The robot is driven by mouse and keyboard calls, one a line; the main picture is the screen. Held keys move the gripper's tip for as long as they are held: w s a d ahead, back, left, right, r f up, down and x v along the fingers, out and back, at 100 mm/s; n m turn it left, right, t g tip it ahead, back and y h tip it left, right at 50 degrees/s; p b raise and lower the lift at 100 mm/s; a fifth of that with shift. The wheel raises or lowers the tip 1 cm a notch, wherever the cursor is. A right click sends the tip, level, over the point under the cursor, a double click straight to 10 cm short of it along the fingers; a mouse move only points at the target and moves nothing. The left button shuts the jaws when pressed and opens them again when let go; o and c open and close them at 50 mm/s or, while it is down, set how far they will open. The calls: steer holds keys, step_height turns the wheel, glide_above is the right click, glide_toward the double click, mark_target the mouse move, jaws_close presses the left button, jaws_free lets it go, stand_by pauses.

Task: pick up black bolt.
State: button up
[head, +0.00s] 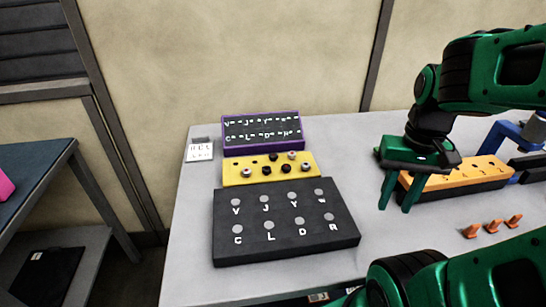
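Several small black bolts stand on a yellow block (238,167) in the middle of the table. One black bolt (286,169) is at the front right of the block, another (266,171) is beside it to the left, and another (273,157) is behind them. Silvery bolts (305,168) stand among them. My gripper (395,207) is to the right of the yellow block, above the table, pointing down. Its two green fingers are apart with nothing between them.
A black lettered board (285,247) with round grey spots lies in front of the yellow block. A purple-edged lettered panel (262,145) is behind it. An orange block (465,172) and orange pegs (493,226) are at right. A small white card (199,151) lies left.

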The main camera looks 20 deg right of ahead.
steer(key=shift+o, duration=1.4)
steer(key=r, duration=0.2)
steer(key=m+g+y, duration=0.1)
steer(key=m+y, duration=0.3)
steer(key=m, duration=0.3)
glide_toward(273, 155)
steer(key=x, duration=0.3)
steer(key=shift+w+d+f, duration=0.1)
steer(key=shift+d+f, duration=0.1)
steer(key=shift+a+x, duration=0.15)
steer(key=shift+x, duration=1.1)
steer(key=shift+a+x, duration=0.15)
steer(key=shift+x, duration=1.15)
steer(key=shift+r, duration=0.1)
jaws_close()
